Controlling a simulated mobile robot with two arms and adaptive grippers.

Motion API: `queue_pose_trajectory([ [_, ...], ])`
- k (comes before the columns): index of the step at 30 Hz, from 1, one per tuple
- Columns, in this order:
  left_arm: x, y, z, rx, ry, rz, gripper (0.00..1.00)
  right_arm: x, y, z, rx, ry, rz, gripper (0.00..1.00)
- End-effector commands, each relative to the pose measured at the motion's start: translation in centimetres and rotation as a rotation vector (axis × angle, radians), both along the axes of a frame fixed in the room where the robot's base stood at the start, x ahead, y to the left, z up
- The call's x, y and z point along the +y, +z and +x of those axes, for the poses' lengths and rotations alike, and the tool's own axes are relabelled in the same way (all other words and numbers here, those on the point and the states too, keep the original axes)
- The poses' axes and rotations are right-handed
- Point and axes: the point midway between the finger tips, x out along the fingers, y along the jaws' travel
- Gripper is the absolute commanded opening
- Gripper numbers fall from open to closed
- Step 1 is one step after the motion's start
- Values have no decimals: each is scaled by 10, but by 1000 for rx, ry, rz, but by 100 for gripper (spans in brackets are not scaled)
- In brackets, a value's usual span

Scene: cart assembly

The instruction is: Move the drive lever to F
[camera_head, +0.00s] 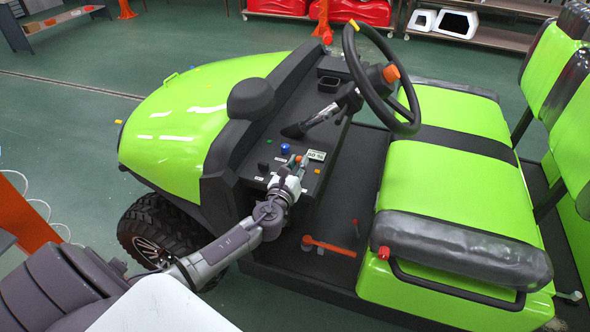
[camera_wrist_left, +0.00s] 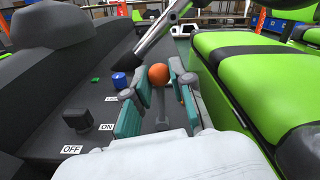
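The drive lever, with an orange ball knob (camera_wrist_left: 158,74) and a grey shaft, stands on the black dashboard (camera_head: 293,113). In the head view its knob (camera_head: 298,159) is small and partly hidden by my left gripper (camera_head: 292,168). In the left wrist view my left gripper (camera_wrist_left: 157,92) is open, with one teal-padded finger on each side of the lever. Gaps show between the pads and the shaft, and the knob is just beyond the fingertips. I cannot make out an F mark or which position the lever is in. My right gripper is not in view.
A blue knob (camera_wrist_left: 121,80) and a black switch (camera_wrist_left: 77,119) with ON and OFF labels are left of the lever. A small display (camera_head: 316,155) is beside it. The steering wheel (camera_head: 407,119) and green seat (camera_head: 436,181) lie to the right.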

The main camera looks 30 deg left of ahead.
Motion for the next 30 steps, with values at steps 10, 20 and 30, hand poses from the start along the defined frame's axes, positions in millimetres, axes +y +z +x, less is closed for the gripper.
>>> queue_pose_trajectory([
  [10, 5, 0, -1, -3, 2, 1, 3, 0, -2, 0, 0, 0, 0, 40],
  [20, 22, -3, -6, 0, 2, 0, 4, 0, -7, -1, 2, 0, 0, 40],
  [30, 23, -4, -6, 0, 2, 0, 3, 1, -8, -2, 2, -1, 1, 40],
])
